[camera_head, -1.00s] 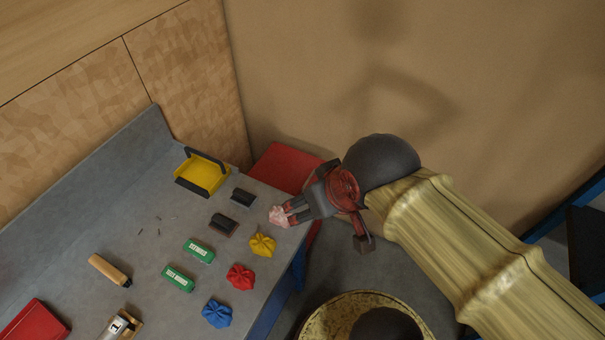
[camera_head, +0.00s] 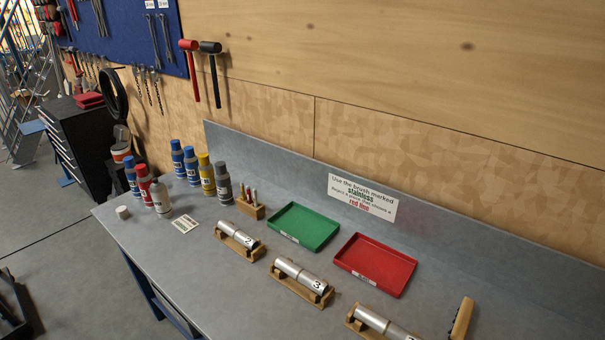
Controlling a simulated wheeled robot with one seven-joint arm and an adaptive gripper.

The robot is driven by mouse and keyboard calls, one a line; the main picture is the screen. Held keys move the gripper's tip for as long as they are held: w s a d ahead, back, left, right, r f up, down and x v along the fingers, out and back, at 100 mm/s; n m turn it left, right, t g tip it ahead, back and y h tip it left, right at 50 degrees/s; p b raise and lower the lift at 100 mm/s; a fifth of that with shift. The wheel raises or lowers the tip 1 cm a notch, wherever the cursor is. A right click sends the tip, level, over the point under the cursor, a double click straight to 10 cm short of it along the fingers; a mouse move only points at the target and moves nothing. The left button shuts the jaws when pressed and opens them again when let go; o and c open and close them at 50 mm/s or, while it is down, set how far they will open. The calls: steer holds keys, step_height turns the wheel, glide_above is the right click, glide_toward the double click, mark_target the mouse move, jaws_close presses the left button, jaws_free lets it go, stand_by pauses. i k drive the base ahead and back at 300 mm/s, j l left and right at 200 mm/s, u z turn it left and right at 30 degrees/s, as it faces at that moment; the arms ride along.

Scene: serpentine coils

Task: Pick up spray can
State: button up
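Several spray cans stand upright in a group at the bench's far left end. The back row has two blue-capped cans (camera_head: 177,158) (camera_head: 192,165), a yellow-capped can (camera_head: 207,176) and a grey-capped can (camera_head: 223,183). In front stand a blue-topped can (camera_head: 131,176), a red-topped can (camera_head: 144,184) and a pale can (camera_head: 160,197) with no coloured cap showing. Their labels are too small to read. My gripper is not in view, so its distance from the cans does not show.
The grey bench (camera_head: 160,258) holds a small white cylinder (camera_head: 122,212), a label card (camera_head: 185,224), a wooden marker block (camera_head: 251,209), green (camera_head: 304,227) and red (camera_head: 375,264) trays, and metal cylinders in wooden cradles (camera_head: 300,282). A backboard (camera_head: 270,161) runs behind. Open floor lies left.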

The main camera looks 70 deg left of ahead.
mark_target(158, 191)
steer(key=u, duration=3.4)
steer(key=i+j+u, duration=0.15)
steer(key=i+u, duration=0.2)
steer(key=i, duration=0.35)
steer(key=i+u, duration=0.3)
steer(key=i, duration=0.35)
steer(key=i+l+u, duration=0.35)
steer(key=i, duration=0.35)
